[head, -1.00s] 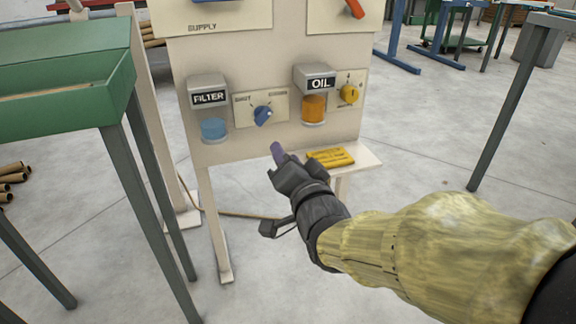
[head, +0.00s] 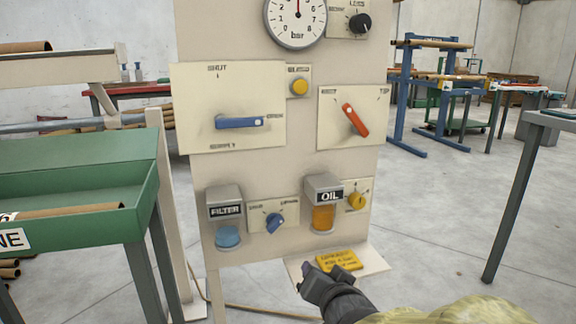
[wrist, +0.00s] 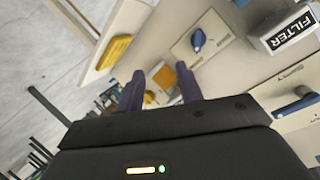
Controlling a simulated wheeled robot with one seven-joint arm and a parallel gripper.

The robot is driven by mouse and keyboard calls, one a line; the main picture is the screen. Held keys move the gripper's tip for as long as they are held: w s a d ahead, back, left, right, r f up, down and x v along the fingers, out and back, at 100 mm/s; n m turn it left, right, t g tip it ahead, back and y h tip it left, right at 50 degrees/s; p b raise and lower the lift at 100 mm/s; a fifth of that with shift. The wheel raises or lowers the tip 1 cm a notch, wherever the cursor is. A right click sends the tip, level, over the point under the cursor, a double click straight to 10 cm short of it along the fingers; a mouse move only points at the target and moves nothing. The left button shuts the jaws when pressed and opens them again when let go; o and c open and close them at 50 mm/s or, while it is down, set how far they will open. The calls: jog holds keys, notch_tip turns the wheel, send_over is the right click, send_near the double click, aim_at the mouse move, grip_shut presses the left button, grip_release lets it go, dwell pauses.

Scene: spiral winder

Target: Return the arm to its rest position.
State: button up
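My gripper (head: 318,280) is at the bottom of the head view, in front of the small shelf below the panel, just left of the yellow booklet. In the wrist view its two purple fingers (wrist: 161,88) stand apart, and nothing is visibly held between them. An orange patch shows in the gap, seemingly in the background. My forearm in its yellowish sleeve reaches in from the lower right, partly out of frame.
The panel (head: 290,170) carries a gauge, blue and red handles, and filter and oil bowls. The shelf (head: 372,262) holds the yellow booklet (head: 340,260). A green bench (head: 90,180) stands left, a grey table (head: 530,125) right. Open floor lies between panel and table.

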jog(key=s+d+r+n+g+h+p, duration=0.45)
jog(key=s+d+g+p, duration=0.6)
jog(key=p, duration=1.05)
notch_tip(320, 180, up, 38)
jog(key=a+y+p, duration=0.1)
jog(key=y+p, duration=0.1)
jog(key=p, duration=3.4)
jog(key=shift+s+a+r+g, duration=0.2)
jog(key=shift+s+g, duration=0.15)
jog(key=shift+s, duration=0.05)
